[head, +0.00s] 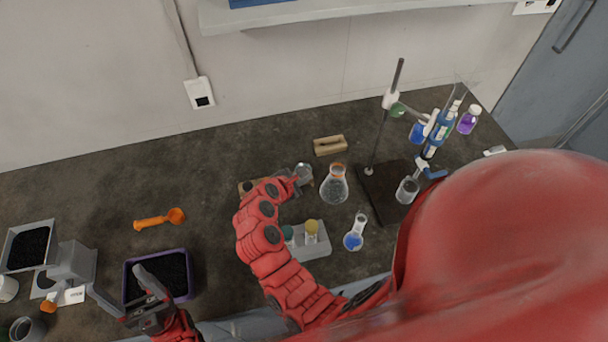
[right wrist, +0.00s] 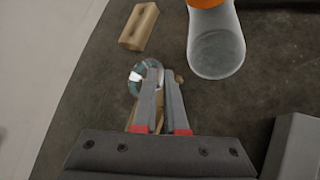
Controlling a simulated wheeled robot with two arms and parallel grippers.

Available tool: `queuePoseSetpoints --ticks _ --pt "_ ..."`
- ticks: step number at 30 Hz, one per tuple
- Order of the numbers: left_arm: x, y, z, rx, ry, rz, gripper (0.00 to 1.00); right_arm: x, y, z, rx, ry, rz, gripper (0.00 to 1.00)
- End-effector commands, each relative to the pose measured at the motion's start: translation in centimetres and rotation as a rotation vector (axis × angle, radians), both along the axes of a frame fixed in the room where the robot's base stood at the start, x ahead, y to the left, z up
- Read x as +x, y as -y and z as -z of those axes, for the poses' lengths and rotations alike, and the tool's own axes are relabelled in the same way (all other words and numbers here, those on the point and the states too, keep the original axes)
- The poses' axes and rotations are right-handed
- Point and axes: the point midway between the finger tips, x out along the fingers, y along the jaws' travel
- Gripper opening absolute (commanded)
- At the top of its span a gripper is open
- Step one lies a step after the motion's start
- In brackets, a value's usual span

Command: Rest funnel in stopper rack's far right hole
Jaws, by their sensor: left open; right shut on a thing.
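A clear glass funnel (head: 304,171) shows as a round rim at the tip of my right gripper (head: 294,183). In the right wrist view the funnel (right wrist: 136,76) is at the fingertips of my right gripper (right wrist: 164,78), which is shut on it. A wooden stopper rack (head: 243,187) lies under my right forearm, which hides most of it. Parts of the wood (right wrist: 140,118) show beneath the fingers in the right wrist view. Its holes are hidden, and I cannot tell whether the funnel touches it. My left gripper (head: 114,281) is open and empty near the black-filled tray.
A conical flask (head: 334,187) with an orange collar stands just right of the funnel. A small wooden block (head: 329,145) lies behind. The back left bench is clear.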

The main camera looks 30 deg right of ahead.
Motion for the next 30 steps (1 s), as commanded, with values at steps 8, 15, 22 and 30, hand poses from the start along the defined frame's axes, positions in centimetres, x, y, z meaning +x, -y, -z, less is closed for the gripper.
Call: queuePoseSetpoints --ticks 8,15,22,30 --pt "0.0 0.0 0.0 0.000 0.000 0.000 0.73 0.0 0.0 0.0 0.000 0.001 0.001 0.18" --pt "0.0 0.0 0.0 0.000 0.000 0.000 0.73 0.0 0.0 0.0 0.000 0.000 0.000 0.45" --pt "0.0 0.0 -0.1 0.000 0.000 0.000 0.73 0.0 0.0 -0.1 0.000 0.000 0.000 0.45" --pt "0.0 0.0 -1.7 0.000 0.000 0.000 0.73 0.0 0.0 -1.5 0.000 0.000 -0.002 0.45"
